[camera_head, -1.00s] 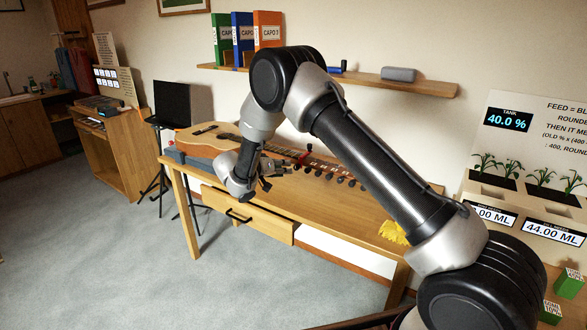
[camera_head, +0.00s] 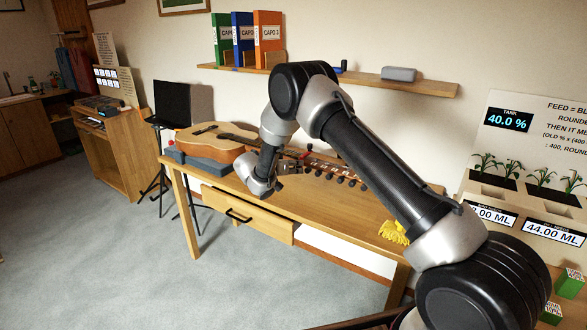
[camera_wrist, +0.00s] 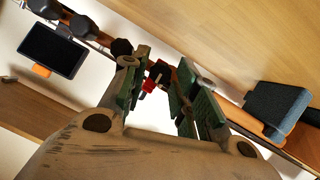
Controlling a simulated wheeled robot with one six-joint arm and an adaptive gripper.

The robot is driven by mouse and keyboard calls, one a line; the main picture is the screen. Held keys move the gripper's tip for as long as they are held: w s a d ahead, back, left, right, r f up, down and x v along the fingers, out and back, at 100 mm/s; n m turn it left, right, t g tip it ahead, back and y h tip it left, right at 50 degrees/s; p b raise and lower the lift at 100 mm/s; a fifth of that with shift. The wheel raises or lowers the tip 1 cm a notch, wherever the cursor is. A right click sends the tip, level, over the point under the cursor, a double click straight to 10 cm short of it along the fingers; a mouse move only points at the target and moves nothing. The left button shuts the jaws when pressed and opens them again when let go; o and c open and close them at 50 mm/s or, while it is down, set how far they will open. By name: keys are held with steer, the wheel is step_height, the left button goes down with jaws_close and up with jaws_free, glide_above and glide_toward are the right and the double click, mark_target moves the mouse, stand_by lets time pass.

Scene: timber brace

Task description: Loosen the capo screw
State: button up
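The guitar (camera_head: 212,143) lies on the wooden table with its neck toward the right. A small red capo (camera_wrist: 157,76) with dark parts sits across the neck in the wrist view. My arm mostly hides it in the head view, where a bit of red (camera_head: 305,155) shows beside the gripper. My gripper (camera_wrist: 162,88) is open, its two green-padded fingers on either side of the red part, with gaps visible. I cannot tell how the capo's screw stands. In the head view my gripper (camera_head: 290,167) is low over the neck.
Dark tuning pegs (camera_wrist: 121,47) and a black-screened device (camera_wrist: 52,50) on an orange clip lie at the headstock end. A blue-grey block (camera_wrist: 277,106) is on the other side. A yellow cloth (camera_head: 393,232) lies at the table's right. Binders (camera_head: 268,38) stand on the shelf.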

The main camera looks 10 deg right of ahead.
jaws_close()
steer(key=n+h, duration=0.2)
steer(key=n, duration=0.5)
steer(key=f+n+t+h, duration=0.1)
steer(key=n+h, duration=0.2)
steer(key=n, duration=0.4)
steer(key=n+h, duration=0.3)
steer(key=n, duration=0.4)
steer(key=shift+w+a+f+t, duration=0.1)
steer(key=shift+a+f+t, duration=0.05)
steer(key=shift+f+t, duration=0.2)
stand_by(0.3)
steer(key=shift+n, duration=0.3)
